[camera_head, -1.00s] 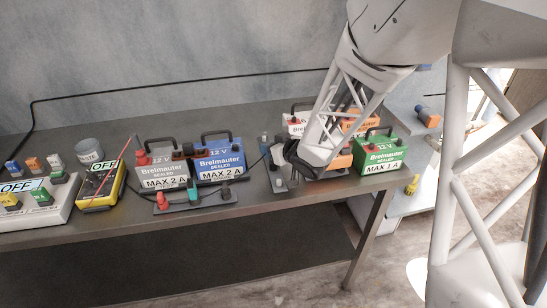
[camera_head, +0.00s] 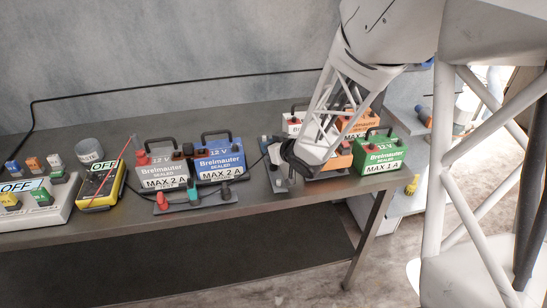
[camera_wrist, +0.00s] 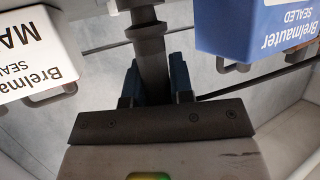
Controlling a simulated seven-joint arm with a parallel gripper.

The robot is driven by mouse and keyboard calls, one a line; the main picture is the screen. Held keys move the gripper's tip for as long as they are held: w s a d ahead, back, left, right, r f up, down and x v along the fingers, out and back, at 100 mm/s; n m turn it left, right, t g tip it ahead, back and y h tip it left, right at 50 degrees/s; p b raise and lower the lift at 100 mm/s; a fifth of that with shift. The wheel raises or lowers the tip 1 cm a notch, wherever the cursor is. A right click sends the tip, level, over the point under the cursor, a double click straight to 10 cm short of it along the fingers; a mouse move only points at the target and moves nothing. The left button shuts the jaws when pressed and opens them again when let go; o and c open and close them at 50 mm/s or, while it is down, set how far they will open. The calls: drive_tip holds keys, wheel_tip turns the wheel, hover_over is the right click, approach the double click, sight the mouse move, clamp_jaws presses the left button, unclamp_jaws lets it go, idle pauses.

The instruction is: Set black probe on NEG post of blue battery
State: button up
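The blue battery (camera_head: 219,163) stands on the bench beside a grey-white one; it also shows at the upper right of the wrist view (camera_wrist: 255,30). My gripper (camera_head: 277,158) is right of the blue battery, low over a small dark stand. In the wrist view its two blue fingers (camera_wrist: 154,85) sit close on both sides of the black probe (camera_wrist: 150,50), a dark cylinder with a collar. It looks shut on the probe. The probe's far end meets a pale piece at the top edge; whether it rests in the stand is unclear. The NEG post's label is unreadable.
Right of my gripper stand a white battery (camera_head: 293,124), orange ones and a green battery (camera_head: 381,158). A low rack (camera_head: 210,203) with red, teal and dark pieces lies before the blue battery. A yellow meter (camera_head: 99,186) is at left. A black cable crosses the bench's back.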

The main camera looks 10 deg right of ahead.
clamp_jaws()
drive_tip(key=shift+r, duration=0.1)
drive_tip(key=shift+r, duration=0.4)
wheel_tip(320, 180, up, 3)
drive_tip(key=shift+s+f, duration=0.1)
drive_tip(key=s+r, duration=0.1)
drive_tip(key=s, duration=1.4)
drive_tip(key=shift+s+d, duration=0.35)
drive_tip(key=shift+s, duration=0.05)
drive_tip(key=shift+r, duration=0.1)
drive_tip(key=shift+r, duration=0.25)
drive_tip(key=shift+r, duration=0.35)
